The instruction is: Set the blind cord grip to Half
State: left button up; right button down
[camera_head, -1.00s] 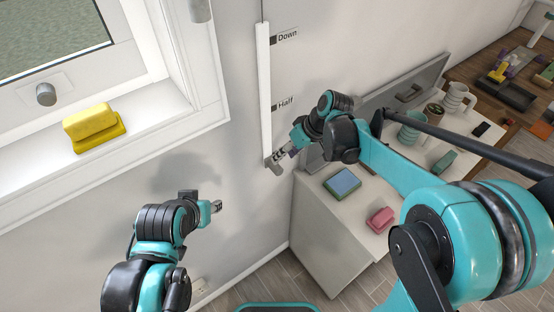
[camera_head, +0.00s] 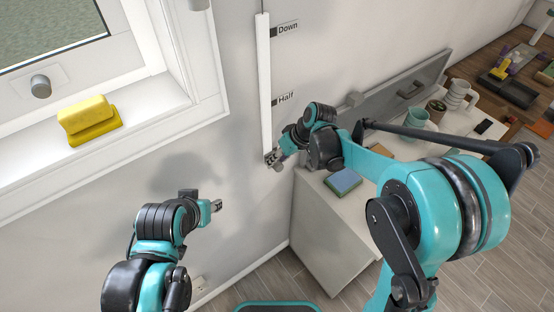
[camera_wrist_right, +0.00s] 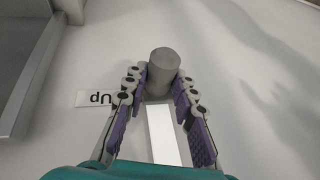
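The blind cord grip is a grey cylinder (camera_wrist_right: 164,72), seen in the right wrist view at the lower end of the white rail (camera_head: 264,85). The grip sits below the "Half" mark (camera_head: 284,99), by the "Up" label (camera_wrist_right: 96,99). My right gripper (camera_head: 272,157) is at this lower end. In its wrist view, its open fingers (camera_wrist_right: 162,82) stand on both sides of the grip, with the tips close to it; I see no clear squeeze. My left gripper (camera_head: 217,206) is away from the rail at lower left, its finger gap too small to judge.
A window sill with a yellow sponge-like block (camera_head: 89,120) is at the left. A white cabinet (camera_head: 326,225) stands right of the rail, with a blue-topped block (camera_head: 343,181) and mugs (camera_head: 415,118) on it. The "Down" mark (camera_head: 284,28) is high on the wall.

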notch_tip(320, 180, up, 20)
jog(key=p, duration=1.2)
jog(key=c, duration=1.2)
grip_release()
jog(key=v, duration=1.2)
